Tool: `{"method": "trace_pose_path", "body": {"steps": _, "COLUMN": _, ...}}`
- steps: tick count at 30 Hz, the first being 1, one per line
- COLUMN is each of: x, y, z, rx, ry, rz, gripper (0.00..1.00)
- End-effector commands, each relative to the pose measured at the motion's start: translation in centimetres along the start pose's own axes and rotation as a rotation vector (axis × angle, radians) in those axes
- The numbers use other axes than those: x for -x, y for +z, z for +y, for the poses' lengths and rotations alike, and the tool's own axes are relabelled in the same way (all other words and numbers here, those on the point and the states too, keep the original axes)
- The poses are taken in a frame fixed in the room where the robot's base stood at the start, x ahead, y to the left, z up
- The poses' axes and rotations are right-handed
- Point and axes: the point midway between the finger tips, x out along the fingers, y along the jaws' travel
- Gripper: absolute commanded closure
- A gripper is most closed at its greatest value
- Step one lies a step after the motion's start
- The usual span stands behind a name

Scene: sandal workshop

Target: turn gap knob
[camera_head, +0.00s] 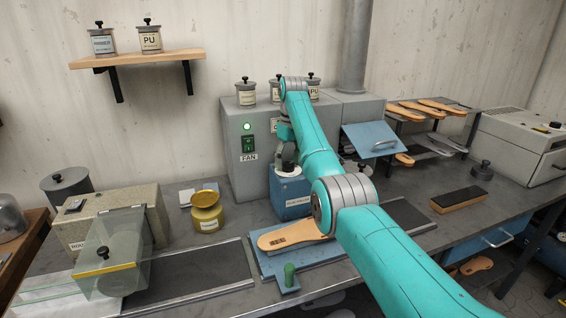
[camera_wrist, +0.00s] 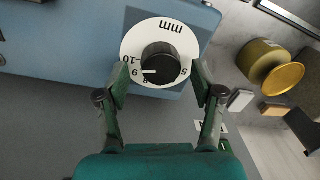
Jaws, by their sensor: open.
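The gap knob (camera_wrist: 160,64) is a round black knob at the centre of a white dial (camera_wrist: 160,27) marked "mm" in the wrist view. Its white pointer line points left, close to the 9. The dial sits on a blue housing (camera_wrist: 60,30); the blue box also shows in the head view (camera_head: 291,190). My gripper (camera_wrist: 159,76) is open, with one green finger on each side of the knob. Small gaps seem to separate the fingers from the knob; contact is not clear. In the head view my arm partly covers the dial area.
A yellow-lidded tin (camera_head: 207,212) stands left of the blue box. A sandal sole (camera_head: 290,236) lies in front on a blue plate, near a green handle (camera_head: 289,276). The grey fan cabinet (camera_head: 235,180) stands behind, with its green light lit.

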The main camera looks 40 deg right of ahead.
Motion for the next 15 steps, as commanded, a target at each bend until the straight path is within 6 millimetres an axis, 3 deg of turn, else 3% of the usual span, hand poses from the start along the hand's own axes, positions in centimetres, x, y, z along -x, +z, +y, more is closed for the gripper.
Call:
{"method": "trace_pose_path", "body": {"steps": 11, "x": -0.63, "y": 0.21, "z": 0.28, "rx": -0.001, "ry": 0.000, "rz": 0.000, "gripper": 0.33}}
{"method": "trace_pose_path", "body": {"steps": 12, "x": -0.62, "y": 0.21, "z": 0.28, "rx": -0.001, "ry": 0.000, "rz": 0.000, "gripper": 0.35}}
{"method": "trace_pose_path", "body": {"steps": 15, "x": -0.62, "y": 0.21, "z": 0.27, "rx": -0.001, "ry": 0.000, "rz": 0.000, "gripper": 0.60}}
